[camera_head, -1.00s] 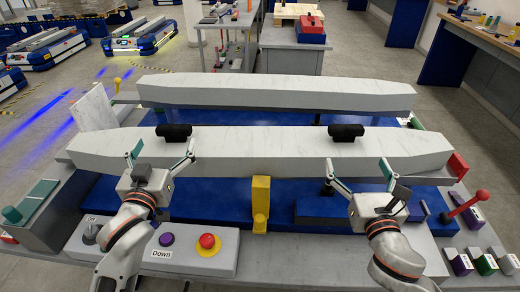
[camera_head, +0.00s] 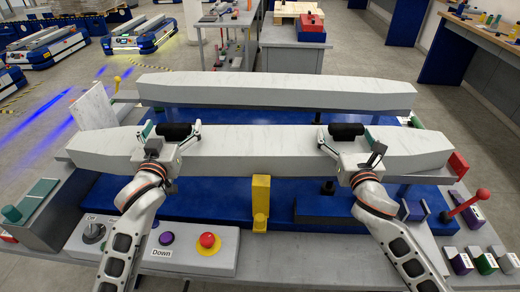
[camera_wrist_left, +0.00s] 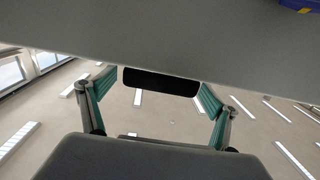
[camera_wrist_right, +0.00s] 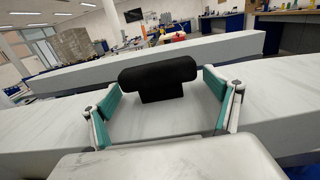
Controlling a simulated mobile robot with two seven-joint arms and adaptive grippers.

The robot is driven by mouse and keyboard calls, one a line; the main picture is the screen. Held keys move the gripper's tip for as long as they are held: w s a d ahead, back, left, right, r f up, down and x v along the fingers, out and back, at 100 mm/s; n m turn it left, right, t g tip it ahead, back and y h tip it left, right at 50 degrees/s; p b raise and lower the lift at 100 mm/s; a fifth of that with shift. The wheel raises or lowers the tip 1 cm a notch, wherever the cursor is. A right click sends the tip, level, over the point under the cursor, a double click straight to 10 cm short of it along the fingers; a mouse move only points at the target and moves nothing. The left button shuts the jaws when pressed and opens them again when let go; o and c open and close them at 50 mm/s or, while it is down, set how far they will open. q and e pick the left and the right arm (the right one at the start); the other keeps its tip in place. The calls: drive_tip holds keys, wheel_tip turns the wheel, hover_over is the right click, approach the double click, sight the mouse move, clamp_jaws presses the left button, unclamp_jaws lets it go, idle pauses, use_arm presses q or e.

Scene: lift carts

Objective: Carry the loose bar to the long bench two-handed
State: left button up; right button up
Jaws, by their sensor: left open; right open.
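The nearer long pale bar (camera_head: 260,150) lies across the blue lift cart and has two black grips on its top. The left black grip (camera_head: 174,131) is between the open fingers of my left gripper (camera_head: 172,130); it also shows in the left wrist view (camera_wrist_left: 160,81). The right black grip (camera_head: 346,131) is between the open fingers of my right gripper (camera_head: 343,134); it stands between the teal finger pads in the right wrist view (camera_wrist_right: 160,75). Neither gripper is closed on a grip. A second pale bar (camera_head: 275,92) lies behind, parallel to the first.
A console with a red button (camera_head: 207,241) and a purple button (camera_head: 166,238) is at the front left. A yellow post (camera_head: 261,200) stands at front middle. A red lever (camera_head: 470,205) is at right. A grey bench (camera_head: 292,35) with a red box (camera_head: 311,29) stands behind.

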sight(347, 125)
use_arm(q)
drive_tip(key=c, duration=2.2)
use_arm(e)
drive_tip(key=c, duration=2.2)
use_arm(q)
drive_tip(key=shift+w+r, duration=0.1)
drive_tip(key=shift+r, duration=0.2)
use_arm(e)
drive_tip(key=shift+w+r, duration=0.1)
drive_tip(key=shift+r, duration=0.2)
use_arm(q)
drive_tip(key=shift+r, duration=0.1)
use_arm(e)
drive_tip(key=shift+r, duration=0.1)
